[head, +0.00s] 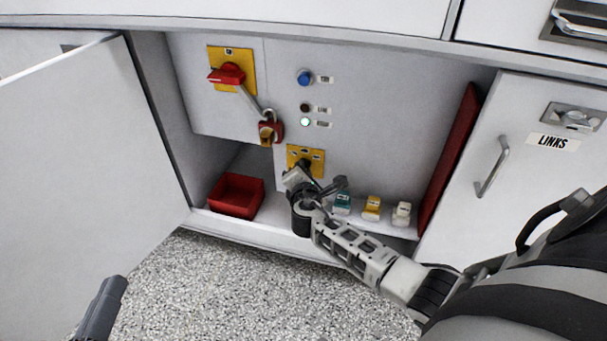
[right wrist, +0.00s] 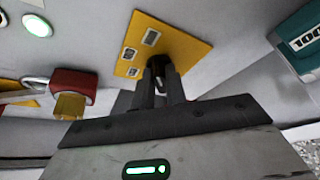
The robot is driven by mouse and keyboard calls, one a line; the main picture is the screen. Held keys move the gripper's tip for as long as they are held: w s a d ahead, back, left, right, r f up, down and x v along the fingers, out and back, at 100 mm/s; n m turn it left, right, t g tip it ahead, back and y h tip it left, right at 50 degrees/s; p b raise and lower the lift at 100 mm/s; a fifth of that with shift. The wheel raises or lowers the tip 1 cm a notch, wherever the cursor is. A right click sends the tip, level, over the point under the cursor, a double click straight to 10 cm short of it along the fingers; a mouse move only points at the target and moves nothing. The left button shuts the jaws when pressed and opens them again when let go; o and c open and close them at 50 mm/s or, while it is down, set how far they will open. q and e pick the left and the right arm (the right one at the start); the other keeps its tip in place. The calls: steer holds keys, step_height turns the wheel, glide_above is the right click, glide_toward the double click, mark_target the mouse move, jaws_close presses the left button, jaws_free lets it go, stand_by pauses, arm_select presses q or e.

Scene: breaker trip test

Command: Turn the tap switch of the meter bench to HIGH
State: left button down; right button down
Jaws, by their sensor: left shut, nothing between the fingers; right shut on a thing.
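The tap switch has a yellow plate (head: 316,156) with several small labels, low on the grey panel inside the open cabinet. The plate also shows in the right wrist view (right wrist: 180,48). Its dark knob (right wrist: 157,66) is mostly hidden between the fingers. My right gripper (head: 301,170) reaches in from the right and is shut on the knob; its two fingers (right wrist: 160,88) straddle it in the right wrist view. The label text is too small to read, so the setting cannot be told. My left gripper (head: 115,284) is shut and empty at the lower left, far from the panel.
A red-handled switch (head: 228,75) with a red padlock (head: 270,130) sits upper left. A blue button (head: 305,77) and lit lamp (head: 305,122) are above. A red bin (head: 236,196) and teal (head: 342,204), yellow (head: 371,208) and white (head: 402,214) blocks stand on the cabinet floor.

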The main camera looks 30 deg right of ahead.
arm_select(q)
steer(key=shift+w+a+r, duration=0.1)
steer(key=shift+w+r, duration=0.15)
steer(key=shift+f, duration=0.1)
arm_select(e)
steer(key=c, duration=1.4)
jaws_free()
steer(key=shift+c, duration=0.2)
